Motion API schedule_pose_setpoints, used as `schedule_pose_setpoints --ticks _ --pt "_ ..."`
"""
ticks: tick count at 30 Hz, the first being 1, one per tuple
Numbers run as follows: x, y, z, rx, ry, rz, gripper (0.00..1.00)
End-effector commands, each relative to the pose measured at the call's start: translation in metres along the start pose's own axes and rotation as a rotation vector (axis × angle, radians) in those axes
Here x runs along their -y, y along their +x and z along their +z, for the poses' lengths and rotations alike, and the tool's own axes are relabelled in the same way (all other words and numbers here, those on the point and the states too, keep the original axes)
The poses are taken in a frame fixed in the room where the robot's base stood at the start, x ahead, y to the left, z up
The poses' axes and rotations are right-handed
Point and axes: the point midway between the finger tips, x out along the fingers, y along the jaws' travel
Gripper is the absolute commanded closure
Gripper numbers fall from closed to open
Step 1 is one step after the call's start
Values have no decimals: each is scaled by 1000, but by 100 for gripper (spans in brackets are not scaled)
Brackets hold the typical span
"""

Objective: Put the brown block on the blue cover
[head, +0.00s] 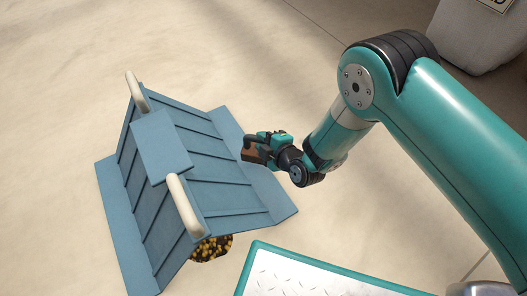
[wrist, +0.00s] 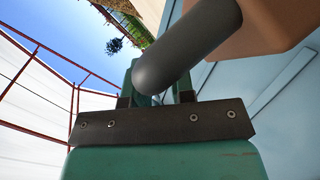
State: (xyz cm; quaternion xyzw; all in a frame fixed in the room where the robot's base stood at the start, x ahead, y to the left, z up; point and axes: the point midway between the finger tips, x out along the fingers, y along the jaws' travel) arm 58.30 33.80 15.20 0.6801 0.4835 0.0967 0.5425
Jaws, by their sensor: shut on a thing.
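The blue cover (head: 205,160) is a ribbed, tent-like roof with a flat plate (head: 160,145) at its ridge and two cream bars, one at each end. It stands at the left of the head view and fills the right of the wrist view (wrist: 270,120). My gripper (head: 257,145) is shut on the brown block, at the cover's right side. The brown block (head: 251,155) shows at the jaws and at the top right of the wrist view (wrist: 265,28). A dark grey rounded bar (wrist: 185,50) beside it crosses my jaws. I cannot tell whether the block touches the cover.
Dark and yellow beans (head: 212,249) show under the cover's near end. A teal-edged metal plate (head: 300,275) lies at the bottom. A pale grey sack or bin (head: 480,35) stands at the top right. The pale floor is clear at the top left.

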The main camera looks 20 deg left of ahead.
Motion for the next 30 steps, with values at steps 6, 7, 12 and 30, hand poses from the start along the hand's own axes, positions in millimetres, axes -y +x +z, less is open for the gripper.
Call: schedule_pose_setpoints --ticks 6,7,12,30 --pt "24 13 12 -1 0 4 100" --pt "28 14 14 -1 0 4 100" --pt "33 17 16 -2 0 5 100" --pt "36 17 17 0 0 0 51"
